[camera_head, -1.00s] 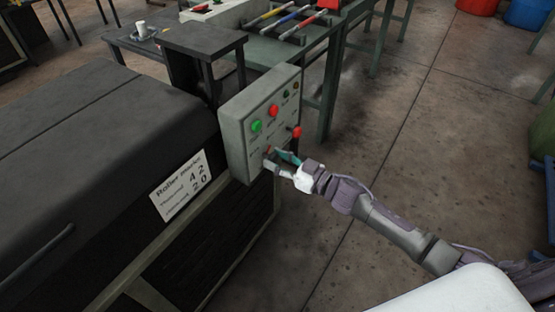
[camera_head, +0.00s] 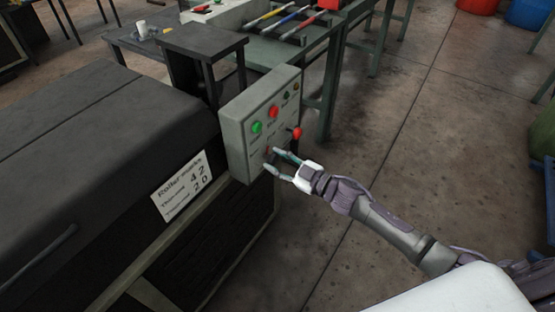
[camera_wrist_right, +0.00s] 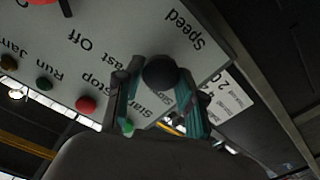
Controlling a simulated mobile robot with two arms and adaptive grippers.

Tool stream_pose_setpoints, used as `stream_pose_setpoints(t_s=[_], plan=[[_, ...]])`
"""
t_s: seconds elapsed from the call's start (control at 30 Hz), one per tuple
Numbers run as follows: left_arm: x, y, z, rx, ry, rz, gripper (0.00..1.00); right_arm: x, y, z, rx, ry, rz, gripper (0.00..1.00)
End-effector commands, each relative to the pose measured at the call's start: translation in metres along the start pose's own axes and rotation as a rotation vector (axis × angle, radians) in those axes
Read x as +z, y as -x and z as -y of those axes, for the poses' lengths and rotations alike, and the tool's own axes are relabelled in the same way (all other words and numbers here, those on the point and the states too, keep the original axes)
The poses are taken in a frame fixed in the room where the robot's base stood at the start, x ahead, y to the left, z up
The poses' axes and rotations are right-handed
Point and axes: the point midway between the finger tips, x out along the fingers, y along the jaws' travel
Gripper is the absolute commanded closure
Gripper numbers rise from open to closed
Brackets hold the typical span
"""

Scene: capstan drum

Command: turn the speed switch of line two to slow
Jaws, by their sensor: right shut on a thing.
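The grey control box (camera_head: 240,105) stands at the end of the dark machine, its face with buttons turned to the right. In the wrist view the black round knob of the speed switch (camera_wrist_right: 160,71) sits on the panel near the printed word "Speed". My right gripper (camera_head: 270,160) is at the lower part of the panel. In the wrist view its two teal fingers stand on both sides of the knob, shut on it. The knob's pointing direction cannot be made out. My left gripper is not in view.
The panel carries a green button (camera_head: 257,127), a red button (camera_head: 273,111) and a red knob (camera_head: 297,133) just above the gripper. A white roller sign (camera_head: 181,186) is on the machine's side.

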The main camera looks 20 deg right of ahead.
Motion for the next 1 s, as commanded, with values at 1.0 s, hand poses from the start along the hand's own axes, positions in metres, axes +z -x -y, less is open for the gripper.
stream_pose_setpoints(t_s=[1.0], plan=[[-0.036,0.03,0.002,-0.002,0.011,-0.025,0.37,0.003,0.0,0.004,-0.001,0.935,-0.001,0.96]])
